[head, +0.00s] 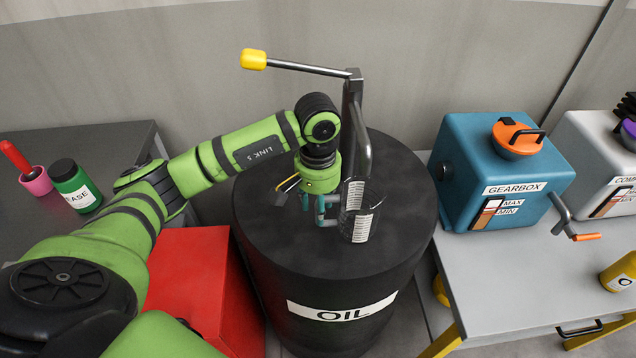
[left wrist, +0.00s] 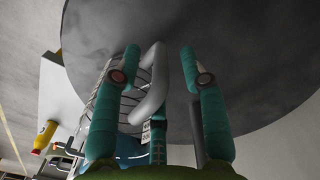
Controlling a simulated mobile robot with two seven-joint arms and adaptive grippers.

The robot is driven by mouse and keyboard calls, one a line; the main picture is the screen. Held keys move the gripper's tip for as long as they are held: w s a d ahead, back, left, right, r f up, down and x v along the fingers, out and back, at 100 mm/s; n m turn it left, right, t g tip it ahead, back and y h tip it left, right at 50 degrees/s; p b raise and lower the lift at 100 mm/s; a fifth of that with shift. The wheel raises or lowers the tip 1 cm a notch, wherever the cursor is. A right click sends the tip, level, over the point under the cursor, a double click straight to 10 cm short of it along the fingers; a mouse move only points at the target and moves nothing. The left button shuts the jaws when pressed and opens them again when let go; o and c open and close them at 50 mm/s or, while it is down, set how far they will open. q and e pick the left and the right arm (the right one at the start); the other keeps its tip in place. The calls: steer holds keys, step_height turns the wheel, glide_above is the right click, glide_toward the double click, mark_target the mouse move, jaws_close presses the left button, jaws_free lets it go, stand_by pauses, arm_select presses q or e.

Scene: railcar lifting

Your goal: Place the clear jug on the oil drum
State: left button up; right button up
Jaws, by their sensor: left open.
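The clear jug (head: 361,212), see-through with white measuring scales, is upright on the black oil drum's top (head: 290,240), under the pump spout. My left gripper (head: 326,212) is just left of the jug, low over the drum top. In the left wrist view the teal fingers of my left gripper (left wrist: 160,52) are open and apart. A grey looped handle (left wrist: 150,95) shows between them, apparently the jug's, with the lined jug wall (left wrist: 127,105) partly behind the left finger. I cannot tell whether either finger touches the handle. My right gripper is not in view.
The hand pump (head: 352,105) with its yellow-tipped lever rises behind the jug. A red box (head: 200,290) stands left of the drum. To the right, a grey table (head: 500,285) carries the blue gearbox box (head: 480,160). The drum's front top is clear.

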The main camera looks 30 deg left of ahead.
arm_select(q)
step_height(320, 180, up, 8)
steer(key=shift+w+a+r+b, duration=0.15)
steer(key=shift+r+b, duration=0.1)
steer(key=shift+b, duration=0.7)
steer(key=shift+r, duration=0.55)
